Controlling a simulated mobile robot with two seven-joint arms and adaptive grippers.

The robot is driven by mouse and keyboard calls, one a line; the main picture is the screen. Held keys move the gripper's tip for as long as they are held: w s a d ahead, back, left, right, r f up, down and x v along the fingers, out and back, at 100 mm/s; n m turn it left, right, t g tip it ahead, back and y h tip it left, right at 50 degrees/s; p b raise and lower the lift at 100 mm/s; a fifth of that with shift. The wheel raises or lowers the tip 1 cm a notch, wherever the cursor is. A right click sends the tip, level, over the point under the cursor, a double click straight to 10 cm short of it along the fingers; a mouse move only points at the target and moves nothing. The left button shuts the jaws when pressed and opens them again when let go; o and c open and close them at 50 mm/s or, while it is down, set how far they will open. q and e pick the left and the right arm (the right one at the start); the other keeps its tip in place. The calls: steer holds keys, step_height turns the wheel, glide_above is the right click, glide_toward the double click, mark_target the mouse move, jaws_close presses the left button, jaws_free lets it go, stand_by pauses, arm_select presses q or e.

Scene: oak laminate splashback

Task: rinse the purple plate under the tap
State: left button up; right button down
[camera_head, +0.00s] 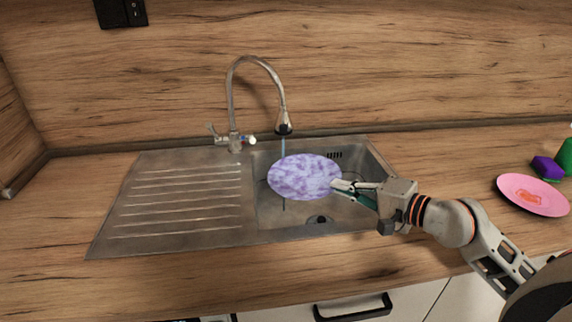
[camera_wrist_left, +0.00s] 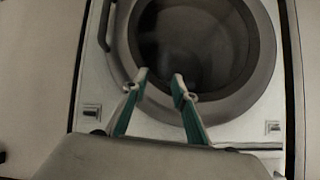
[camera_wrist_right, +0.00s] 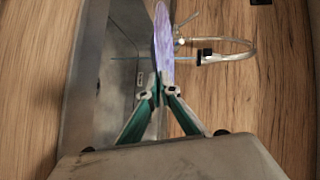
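The purple plate (camera_head: 303,176) is mottled purple and white and is held over the sink basin. My right gripper (camera_head: 338,186) is shut on its right edge. In the right wrist view the plate (camera_wrist_right: 163,40) shows nearly edge-on between the fingertips (camera_wrist_right: 159,88). The tap (camera_head: 283,125) is a tall curved metal spout, and a thin bluish stream (camera_head: 283,147) runs from it down to the plate. A bit of stream also shows below the plate. My left gripper (camera_wrist_left: 161,82) shows only in its wrist view, open and empty before a round-doored appliance.
The sink basin (camera_head: 362,163) has a ribbed drainboard (camera_head: 180,195) on its left. A pink plate (camera_head: 533,196) with a reddish patch, a purple block (camera_head: 547,168) and a green object (camera_head: 566,157) are at the right. The appliance door (camera_wrist_left: 200,45) fills the left wrist view.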

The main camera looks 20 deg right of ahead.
steer(key=shift+r, duration=0.1)
steer(key=s+r+p, duration=0.2)
steer(key=s+r, duration=0.2)
steer(key=s, duration=0.1)
steer(key=shift+d, duration=0.15)
stand_by(0.4)
